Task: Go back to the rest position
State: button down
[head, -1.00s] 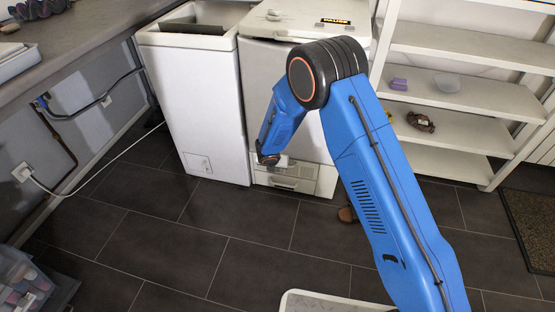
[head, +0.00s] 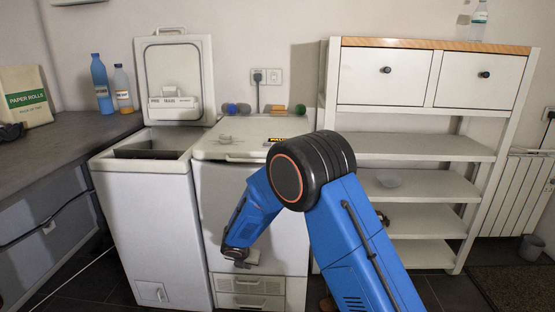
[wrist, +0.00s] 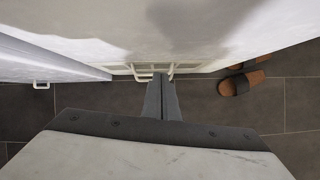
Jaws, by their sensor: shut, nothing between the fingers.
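My arm's blue links and dark elbow reach across the middle of the head view, in front of the right-hand toploader (head: 215,200). My gripper (wrist: 162,82) shows in the wrist view with its grey fingers together and nothing between them.
A white shelf unit (head: 433,43) with two drawers stands right of the machines. A grey counter (head: 60,148) with bottles (head: 101,85) is on the left. Brown slippers (wrist: 242,82) lie on the dark tiled floor (wrist: 215,105), right of the gripper in the wrist view.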

jog(key=s+d+r+m+h, duration=0.1)
jog(key=s+d+r+m, duration=0.35)
jog(key=d+r, duration=0.75)
jog(key=s+d+r+m, duration=0.1)
jog(key=d+r+m, duration=0.7)
jog(key=d+r, duration=0.3)
jog(key=s+d+r+m, duration=0.8)
jog(key=s+d, duration=0.4)
jog(key=s+d+m, duration=0.2)
jog(key=s+m, duration=0.2)
jog(key=s, duration=0.4)
jog(key=s+d+r+m+y, duration=0.1)
jog(key=s+d+m, duration=0.2)
jog(key=s, duration=0.6)
jog(key=s+d+r+m, duration=0.1)
jog(key=s+d+m, duration=0.1)
jog(key=s+m, duration=0.4)
jog(key=s, duration=0.2)
jog(key=shift+s+d+r+g+y, duration=0.25)
jog(key=shift+s+d+g+y, duration=0.05)
jog(key=shift+s, duration=0.05)
